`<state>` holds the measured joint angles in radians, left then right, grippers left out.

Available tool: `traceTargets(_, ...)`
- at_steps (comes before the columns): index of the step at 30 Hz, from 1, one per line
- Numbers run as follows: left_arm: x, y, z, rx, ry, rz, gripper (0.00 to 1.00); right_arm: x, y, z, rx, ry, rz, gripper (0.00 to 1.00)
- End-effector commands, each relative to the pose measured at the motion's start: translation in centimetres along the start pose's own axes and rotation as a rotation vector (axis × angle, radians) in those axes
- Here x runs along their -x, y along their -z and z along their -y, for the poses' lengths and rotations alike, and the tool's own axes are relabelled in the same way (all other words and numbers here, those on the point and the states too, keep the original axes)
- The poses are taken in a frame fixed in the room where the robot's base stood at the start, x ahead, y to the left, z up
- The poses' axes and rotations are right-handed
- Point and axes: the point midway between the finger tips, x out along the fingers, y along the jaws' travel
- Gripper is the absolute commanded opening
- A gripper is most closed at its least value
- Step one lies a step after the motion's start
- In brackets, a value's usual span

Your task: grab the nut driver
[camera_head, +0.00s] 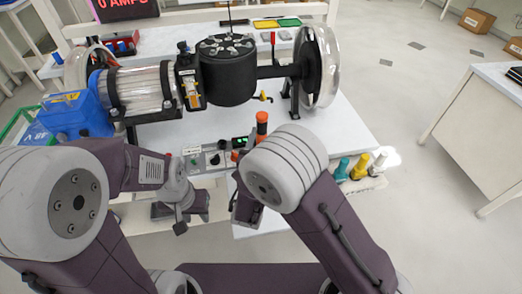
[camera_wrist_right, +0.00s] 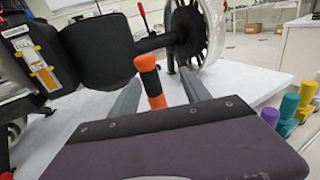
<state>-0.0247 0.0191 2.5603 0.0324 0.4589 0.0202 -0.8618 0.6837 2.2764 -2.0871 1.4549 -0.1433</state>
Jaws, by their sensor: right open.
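The nut driver appears to be the upright tool with an orange and black handle (camera_head: 262,123), standing on the white bench at the middle; no label on it is readable. In the right wrist view the handle (camera_wrist_right: 148,80) stands between the two grey fingers of my right gripper (camera_wrist_right: 160,97), with gaps on both sides. The right gripper is open; in the head view (camera_head: 246,208) it is partly hidden by its own arm. The handle's lower end is hidden behind the gripper body. My left gripper (camera_head: 180,212) is low at the bench's front, away from the tool; its jaw opening is unclear.
The black motor drum (camera_head: 228,75) and clear wheel (camera_head: 318,65) stand behind the tool. A blue battery box (camera_head: 75,115) is at left. A small control panel (camera_head: 212,158) lies left of the tool. Teal (camera_head: 341,170) and yellow (camera_head: 360,166) handles stand at right.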

Motion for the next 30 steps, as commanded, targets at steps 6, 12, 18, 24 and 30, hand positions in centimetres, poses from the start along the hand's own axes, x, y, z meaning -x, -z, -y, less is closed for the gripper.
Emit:
traceTargets(6, -0.2, 0.0, 0.0, 0.0, 0.0, -0.001, 0.36, 0.2, -0.1, -2.0, 0.016, -0.068, 0.028, 0.55)
traceTargets(12, -0.1, 0.0, 0.0, 0.0, 0.0, -0.001, 0.36, -2.8, -0.1, -2.1, 0.015, -0.063, 0.026, 0.55)
traceTargets(18, -0.1, 0.0, 0.0, 0.0, 0.0, -0.001, 0.36, -3.7, 0.0, -2.2, 0.016, -0.065, 0.026, 0.55)
traceTargets(24, 0.0, 0.0, 0.0, 0.0, 0.0, 0.0, 0.36, -7.2, 0.3, -2.4, 0.014, -0.061, 0.026, 0.55)
traceTargets(30, 0.0, 0.0, 0.0, 0.0, 0.0, 0.0, 0.36, -8.7, 0.3, -2.5, 0.015, -0.064, 0.025, 0.55)
